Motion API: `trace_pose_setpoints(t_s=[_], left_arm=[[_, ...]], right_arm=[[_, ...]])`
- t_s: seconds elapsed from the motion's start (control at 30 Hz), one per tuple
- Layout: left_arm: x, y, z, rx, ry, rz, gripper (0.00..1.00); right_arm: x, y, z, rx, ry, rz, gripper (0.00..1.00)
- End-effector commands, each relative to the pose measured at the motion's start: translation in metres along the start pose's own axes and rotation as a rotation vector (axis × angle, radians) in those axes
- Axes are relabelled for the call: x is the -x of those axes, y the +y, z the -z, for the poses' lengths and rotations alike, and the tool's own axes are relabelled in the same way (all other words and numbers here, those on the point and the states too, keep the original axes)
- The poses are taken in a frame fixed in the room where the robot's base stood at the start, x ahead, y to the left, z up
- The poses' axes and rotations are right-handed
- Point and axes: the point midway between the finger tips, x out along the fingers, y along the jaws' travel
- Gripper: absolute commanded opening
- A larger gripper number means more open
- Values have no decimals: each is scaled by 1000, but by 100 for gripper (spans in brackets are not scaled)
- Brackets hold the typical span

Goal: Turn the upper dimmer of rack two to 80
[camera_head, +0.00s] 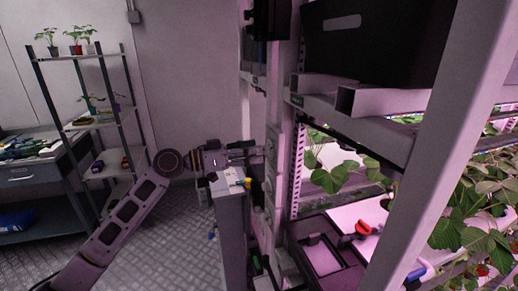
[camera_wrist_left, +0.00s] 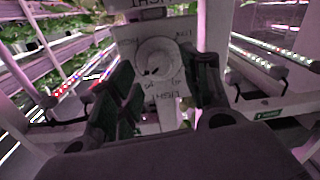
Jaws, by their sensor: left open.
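In the left wrist view a round white dimmer knob (camera_wrist_left: 156,58) sits on a pale plate (camera_wrist_left: 128,50) with printed marks and the word LIGHT, which reads upside down. The knob's setting is too small to read. My left gripper (camera_wrist_left: 166,88) is open, with one dark green finger on each side below the knob. I cannot tell whether the fingers touch it. In the head view my left arm comes in from the lower left and its gripper (camera_head: 258,153) points right at the rack post, seen side-on. The dimmer's face is hidden there. My right gripper is not in view.
The rack post (camera_head: 281,125) and a nearer pale upright (camera_head: 440,130) flank the shelves. A dark crate (camera_head: 375,40) sits on top. A shelf unit (camera_head: 125,115) stands left, beyond open floor.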

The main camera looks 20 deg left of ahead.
Motion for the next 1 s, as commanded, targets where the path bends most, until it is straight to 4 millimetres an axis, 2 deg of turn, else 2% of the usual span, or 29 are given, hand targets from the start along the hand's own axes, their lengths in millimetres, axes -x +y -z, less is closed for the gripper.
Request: trace_pose_setpoints(t_s=[0.3, 0.5, 0.7, 1.0], left_arm=[[-23, 0, 1, 1, 1, 0, 48], [-26, 0, 0, 1, 0, 0, 48], [-26, 0, 0, 1, 0, 0, 48], [-26, 0, 0, 1, 0, 0, 10]], right_arm=[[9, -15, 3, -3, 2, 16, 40], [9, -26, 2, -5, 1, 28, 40], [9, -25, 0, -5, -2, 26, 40], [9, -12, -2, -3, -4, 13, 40]])
